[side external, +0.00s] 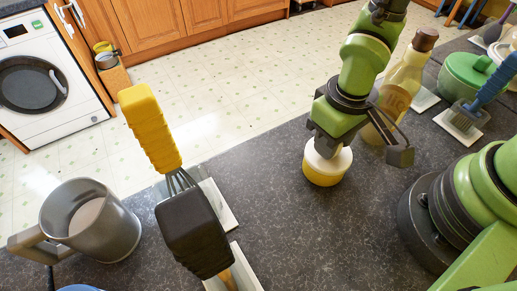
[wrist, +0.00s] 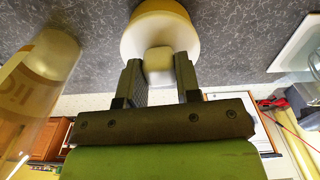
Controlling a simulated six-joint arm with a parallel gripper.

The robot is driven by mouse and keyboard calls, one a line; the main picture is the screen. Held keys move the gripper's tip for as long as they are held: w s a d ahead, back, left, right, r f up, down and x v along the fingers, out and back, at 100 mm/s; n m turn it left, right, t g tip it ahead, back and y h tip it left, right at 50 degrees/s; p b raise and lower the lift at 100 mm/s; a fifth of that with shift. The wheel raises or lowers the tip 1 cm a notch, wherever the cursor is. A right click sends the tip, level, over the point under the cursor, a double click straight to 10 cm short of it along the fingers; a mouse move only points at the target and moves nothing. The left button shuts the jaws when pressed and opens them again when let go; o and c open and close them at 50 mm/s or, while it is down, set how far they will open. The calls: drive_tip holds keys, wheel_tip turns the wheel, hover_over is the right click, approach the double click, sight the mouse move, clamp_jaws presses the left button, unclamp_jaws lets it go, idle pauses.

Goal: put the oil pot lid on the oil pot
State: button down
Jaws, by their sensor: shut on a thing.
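My gripper (side external: 327,146) points down over the worktop and is shut on the knob of the cream oil pot lid (side external: 340,162). In the wrist view the pale knob sits between my two fingertips (wrist: 160,72), with the round lid (wrist: 135,40) beyond it. The yellow oil pot (side external: 324,180) stands upright on the dark worktop directly beneath the lid. The lid covers the pot's top, and I cannot tell whether it rests on the rim or is slightly above it. The far side of the pot is hidden.
A clear bottle with a brown cap (side external: 402,84) stands close behind my gripper. A green lidded pot (side external: 466,76) and a blue-handled brush (side external: 468,113) are at right. A grey mug (side external: 92,220) and a yellow-handled utensil (side external: 150,125) are at left. The worktop's middle is clear.

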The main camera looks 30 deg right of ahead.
drive_tip(key=shift+f, duration=0.2)
drive_tip(key=c, duration=0.7)
unclamp_jaws()
drive_tip(key=shift+c, duration=0.2)
drive_tip(key=shift+r, duration=4)
drive_tip(key=shift+r, duration=0.1)
